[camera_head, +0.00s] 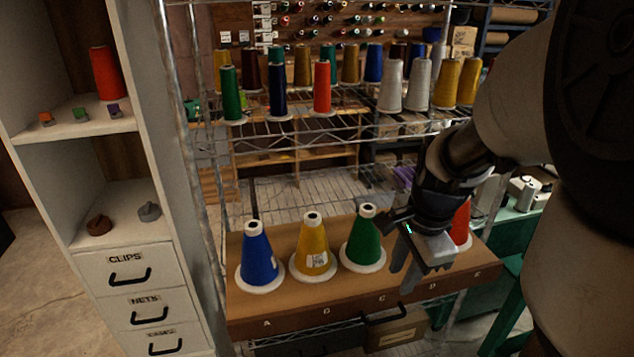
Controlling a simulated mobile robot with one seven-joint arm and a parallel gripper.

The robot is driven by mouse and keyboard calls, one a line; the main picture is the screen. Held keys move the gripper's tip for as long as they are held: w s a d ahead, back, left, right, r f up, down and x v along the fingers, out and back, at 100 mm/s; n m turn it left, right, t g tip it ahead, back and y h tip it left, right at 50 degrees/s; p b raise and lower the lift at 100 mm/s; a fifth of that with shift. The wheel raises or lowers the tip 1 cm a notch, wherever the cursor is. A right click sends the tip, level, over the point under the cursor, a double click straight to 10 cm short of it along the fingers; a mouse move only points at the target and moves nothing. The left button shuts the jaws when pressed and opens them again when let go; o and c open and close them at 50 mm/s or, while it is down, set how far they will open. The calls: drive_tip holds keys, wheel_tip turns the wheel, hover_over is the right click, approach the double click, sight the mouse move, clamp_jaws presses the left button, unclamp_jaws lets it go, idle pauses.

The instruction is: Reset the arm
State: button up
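My arm reaches in from the right, and my gripper (404,275) points down over the wooden board (340,302), near the mark D. Its fingers are grey and partly overlap in this view, so how far apart they are is unclear. No thread cone shows between them. A green cone (364,240) stands upright just left of my gripper. A yellow cone (313,245) and a blue cone (258,256) stand further left. A red cone (461,224) stands to the right, partly hidden behind my gripper and wrist.
A wire rack shelf (300,128) behind holds several upright thread cones. A white cabinet (140,270) with labelled drawers stands at the left, with a red cone (107,74) and small clips on its shelves. A green table (515,222) is at the right.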

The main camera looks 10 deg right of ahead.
drive_tip(key=w+a+r+n+t+b, duration=0.1)
drive_tip(key=a+r+n, duration=0.5)
drive_tip(key=a+n, duration=0.2)
drive_tip(key=s+a+r+n+t+p, duration=0.1)
drive_tip(key=s+a+r+n+t, duration=0.1)
drive_tip(key=s+r+n, duration=0.3)
drive_tip(key=s+a+n, duration=0.1)
drive_tip(key=s+n, duration=0.3)
drive_tip(key=shift+s+a+r, duration=0.15)
drive_tip(key=shift+a+r, duration=0.05)
drive_tip(key=shift+a, duration=0.2)
